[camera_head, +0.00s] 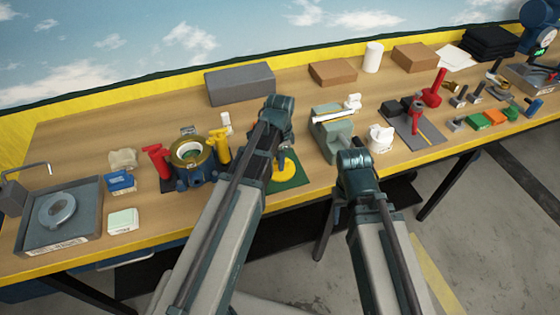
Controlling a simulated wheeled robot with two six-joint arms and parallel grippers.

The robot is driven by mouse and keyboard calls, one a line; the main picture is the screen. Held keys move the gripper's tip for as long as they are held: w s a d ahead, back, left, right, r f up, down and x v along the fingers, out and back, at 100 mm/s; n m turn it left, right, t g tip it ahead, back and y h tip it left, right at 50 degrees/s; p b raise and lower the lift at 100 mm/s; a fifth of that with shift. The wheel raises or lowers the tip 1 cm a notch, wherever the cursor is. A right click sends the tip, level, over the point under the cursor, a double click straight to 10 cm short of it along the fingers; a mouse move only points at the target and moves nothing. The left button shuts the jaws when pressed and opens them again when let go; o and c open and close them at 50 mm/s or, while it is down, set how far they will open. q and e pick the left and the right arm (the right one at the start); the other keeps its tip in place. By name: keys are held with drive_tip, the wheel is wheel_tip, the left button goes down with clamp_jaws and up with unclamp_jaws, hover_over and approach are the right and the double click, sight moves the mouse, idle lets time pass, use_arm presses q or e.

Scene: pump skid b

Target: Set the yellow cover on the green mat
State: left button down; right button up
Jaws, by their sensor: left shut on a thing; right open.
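The yellow cover (284,170) is a round disc over the green mat (300,180), near the front edge of the bench. My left gripper (284,156) points down and is shut on the middle of the cover; my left forearm hides part of the mat. Whether the cover touches the mat or hangs just above it I cannot tell. My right gripper (341,198) is open, low in front of the bench's edge and mostly hidden by its own wrist. It is apart from the cover.
A blue pump body with a brass ring (190,154) and red and yellow handles stands left of the mat. A grey tray (85,222) is at far left. A grey block (240,83) lies behind.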

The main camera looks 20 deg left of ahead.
use_arm(q)
drive_tip(key=shift+f, duration=0.15)
idle(0.6)
drive_tip(key=shift+c, duration=0.9)
unclamp_jaws()
drive_tip(key=shift+r+p, duration=3.45)
drive_tip(key=shift+r, duration=0.15)
drive_tip(key=s+d+n+y, duration=0.1)
drive_tip(key=s+d+n, duration=0.6)
drive_tip(key=s+d, duration=0.3)
drive_tip(key=s, duration=0.4)
drive_tip(key=shift+s+d, duration=0.15)
drive_tip(key=shift+d, duration=0.1)
